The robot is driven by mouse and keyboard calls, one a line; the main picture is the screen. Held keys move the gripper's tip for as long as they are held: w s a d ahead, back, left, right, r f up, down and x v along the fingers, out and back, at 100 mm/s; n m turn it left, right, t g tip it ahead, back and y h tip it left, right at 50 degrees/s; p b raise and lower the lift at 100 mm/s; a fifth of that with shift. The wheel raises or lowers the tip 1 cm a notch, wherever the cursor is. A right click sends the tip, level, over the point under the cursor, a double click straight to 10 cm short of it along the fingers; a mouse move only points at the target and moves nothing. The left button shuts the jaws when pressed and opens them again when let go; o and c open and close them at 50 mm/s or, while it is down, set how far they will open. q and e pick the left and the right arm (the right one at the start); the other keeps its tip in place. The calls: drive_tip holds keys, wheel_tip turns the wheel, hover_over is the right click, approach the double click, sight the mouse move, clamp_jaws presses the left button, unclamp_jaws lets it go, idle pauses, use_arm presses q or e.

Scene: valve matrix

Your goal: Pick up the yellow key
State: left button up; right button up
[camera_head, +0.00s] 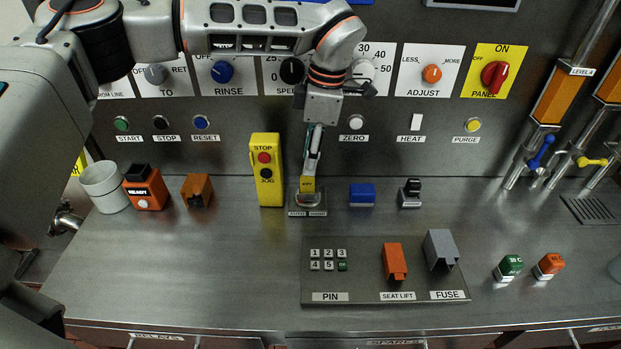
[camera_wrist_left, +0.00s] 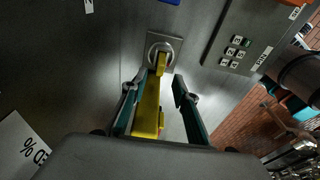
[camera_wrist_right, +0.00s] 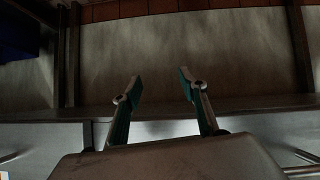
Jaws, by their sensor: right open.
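The yellow key (camera_head: 307,184) stands upright in a round silver lock (camera_head: 307,200) on the counter. In the left wrist view the key (camera_wrist_left: 160,62) shows in its round lock, just beyond the fingertips. My left gripper (camera_head: 312,168) points down over the key in the head view. In the left wrist view my left gripper (camera_wrist_left: 157,88) has its fingers apart. Whether a finger touches the key I cannot tell. My right gripper (camera_wrist_right: 160,83) is open and empty in the right wrist view, away from the key.
A yellow STOP/JOG box (camera_head: 266,170) stands close to the left of the key. A blue block (camera_head: 362,193) and a black switch (camera_head: 410,193) stand to the right. A raised panel (camera_head: 360,270) with a keypad and two covers lies in front.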

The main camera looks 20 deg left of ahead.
sight(307, 178)
use_arm(q)
drive_tip(key=shift+s+a+f, duration=0.15)
drive_tip(key=shift+s+f, duration=0.1)
drive_tip(key=shift+f, duration=0.6)
drive_tip(key=shift+w+a+f+p, duration=0.1)
drive_tip(key=shift+f+p, duration=0.1)
drive_tip(key=shift+f, duration=0.95)
drive_tip(key=shift+a+f+p, duration=0.1)
drive_tip(key=shift+f+p, duration=0.05)
drive_tip(key=shift+f, duration=1)
clamp_jaws()
